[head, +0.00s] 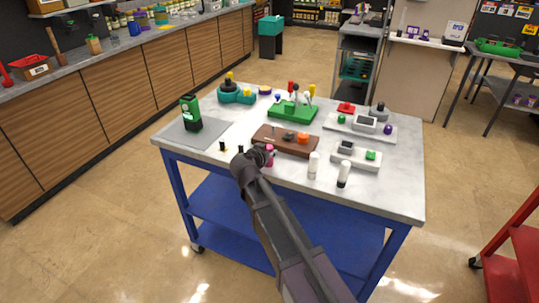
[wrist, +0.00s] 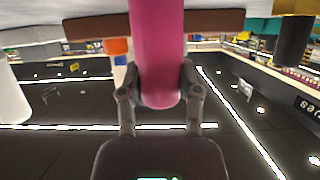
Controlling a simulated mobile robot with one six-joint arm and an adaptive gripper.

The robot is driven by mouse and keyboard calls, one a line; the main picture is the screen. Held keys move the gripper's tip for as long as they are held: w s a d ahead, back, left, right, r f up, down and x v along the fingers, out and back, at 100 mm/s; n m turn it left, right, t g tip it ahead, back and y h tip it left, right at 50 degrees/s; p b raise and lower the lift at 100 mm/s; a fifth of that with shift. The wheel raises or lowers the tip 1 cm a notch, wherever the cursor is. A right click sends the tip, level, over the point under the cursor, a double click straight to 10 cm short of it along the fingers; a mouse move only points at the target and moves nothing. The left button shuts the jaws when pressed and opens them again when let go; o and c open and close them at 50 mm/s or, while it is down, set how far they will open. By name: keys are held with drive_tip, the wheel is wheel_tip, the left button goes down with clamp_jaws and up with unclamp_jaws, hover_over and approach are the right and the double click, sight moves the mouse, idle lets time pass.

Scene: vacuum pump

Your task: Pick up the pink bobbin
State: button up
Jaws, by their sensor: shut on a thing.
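The pink bobbin (head: 270,156) is at the front of the table, just before the brown wooden board (head: 287,141). In the wrist view the pink bobbin (wrist: 157,45) stands large in the middle, between the two fingers. My gripper (head: 262,153) reaches in from the front, and in the wrist view my gripper (wrist: 158,82) is shut on the bobbin with one finger against each side. The arm hides part of the bobbin in the head view. I cannot tell whether the bobbin touches the tabletop.
The table (head: 385,199) has a marble top. White bottles (head: 313,165) stand to the right of the bobbin and small black-topped pieces (head: 222,145) to its left. A green stand (head: 292,111) and white trays (head: 358,155) lie behind and right. A grey mat (head: 207,137) is at left.

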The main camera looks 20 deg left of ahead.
sight(268, 147)
drive_tip(key=shift+r, duration=0.15)
wheel_tip(268, 147, up, 3)
drive_tip(key=p, duration=0.3)
drive_tip(key=s+r+p, duration=0.1)
drive_tip(key=s+p, duration=0.1)
drive_tip(key=s, duration=1.4)
drive_tip(key=shift+d+r, duration=0.15)
drive_tip(key=shift+r, duration=0.2)
